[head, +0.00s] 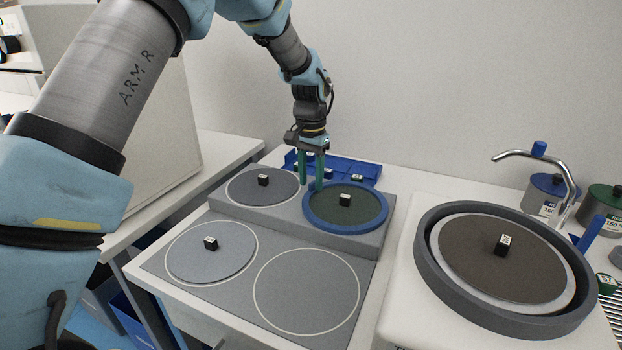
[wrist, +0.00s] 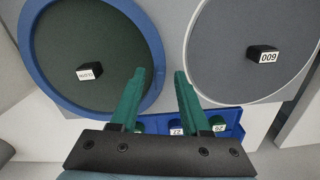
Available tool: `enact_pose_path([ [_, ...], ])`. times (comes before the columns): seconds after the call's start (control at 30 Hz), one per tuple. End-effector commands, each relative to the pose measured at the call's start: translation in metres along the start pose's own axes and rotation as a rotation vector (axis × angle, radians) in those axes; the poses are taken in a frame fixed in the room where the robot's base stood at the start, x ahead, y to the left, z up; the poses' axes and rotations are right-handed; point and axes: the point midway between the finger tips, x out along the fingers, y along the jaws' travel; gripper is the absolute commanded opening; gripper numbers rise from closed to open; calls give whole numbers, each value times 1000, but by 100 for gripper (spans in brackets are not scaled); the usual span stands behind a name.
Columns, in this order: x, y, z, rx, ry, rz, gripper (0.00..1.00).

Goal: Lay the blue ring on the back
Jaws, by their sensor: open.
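The blue ring (head: 345,228) lies around a dark green disc (head: 360,207) at the back right of a stepped grey stand. It also shows at the left of the wrist view (wrist: 157,58). My gripper (head: 311,187) points down, open and empty, at the ring's left back edge. I cannot tell whether the fingers touch the ring.
The front right circle (head: 306,290) is empty. A blue tray (head: 367,172) stands behind. A dark-rimmed round machine (head: 430,265) with a brown disc and a curved tap stands right.

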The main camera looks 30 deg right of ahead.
Motion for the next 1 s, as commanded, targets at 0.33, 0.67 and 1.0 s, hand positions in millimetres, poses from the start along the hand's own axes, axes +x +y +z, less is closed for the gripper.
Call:
enact_pose_path([
  [0.33, -56, 0, -1, 0, 5, -1, 46],
  [0.67, -102, 0, 0, 0, 1, 0, 46],
  [1.0, -106, -14, 12, -35, 4, -2, 46],
])
